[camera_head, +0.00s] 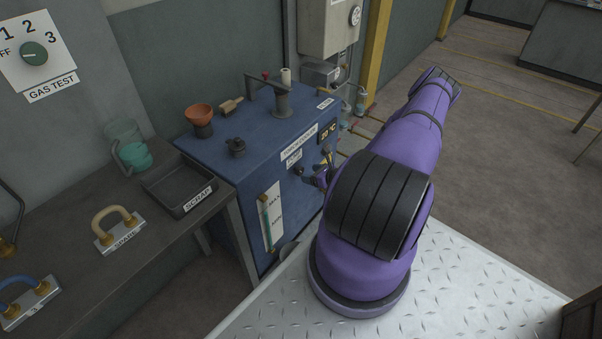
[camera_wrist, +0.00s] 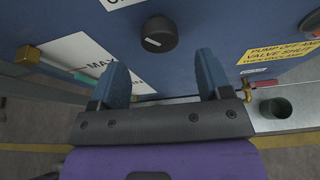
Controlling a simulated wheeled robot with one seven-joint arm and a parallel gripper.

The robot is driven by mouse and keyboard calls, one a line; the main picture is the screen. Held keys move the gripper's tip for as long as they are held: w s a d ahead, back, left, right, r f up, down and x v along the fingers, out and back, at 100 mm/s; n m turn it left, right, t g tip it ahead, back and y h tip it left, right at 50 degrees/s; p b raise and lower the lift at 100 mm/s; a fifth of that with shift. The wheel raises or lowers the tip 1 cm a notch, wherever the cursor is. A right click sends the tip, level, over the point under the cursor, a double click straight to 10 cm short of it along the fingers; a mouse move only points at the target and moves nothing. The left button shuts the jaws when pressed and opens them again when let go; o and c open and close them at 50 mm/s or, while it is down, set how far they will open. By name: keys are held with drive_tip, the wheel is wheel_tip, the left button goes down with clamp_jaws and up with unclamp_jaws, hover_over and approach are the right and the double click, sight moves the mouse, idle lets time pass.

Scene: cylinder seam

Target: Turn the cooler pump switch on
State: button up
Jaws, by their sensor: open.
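The blue cooler cabinet (camera_head: 232,170) stands left of my arm, with a small display and white labels on its front. In the wrist view a round black knob (camera_wrist: 157,35) with a short white pointer mark sits on the blue panel, below a partly cut-off white label. I take it for the pump switch. My gripper (camera_wrist: 158,62) is open and empty, its two blue fingers pointing at the panel. The knob shows just beyond the fingertips, between their lines, and no contact is visible. In the head view my gripper (camera_head: 312,175) is small and partly hidden by my arm.
A yellow warning label (camera_wrist: 281,51) and a red-handled valve (camera_wrist: 258,84) are right of the fingers; a level gauge (camera_wrist: 85,62) is left. A bench with a scrap tray (camera_head: 160,200) adjoins the cabinet. Pipes run behind it. Floor at right is open.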

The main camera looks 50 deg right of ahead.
sight(302, 172)
drive_tip(key=shift+x, duration=2.9)
drive_tip(key=c, duration=0.9)
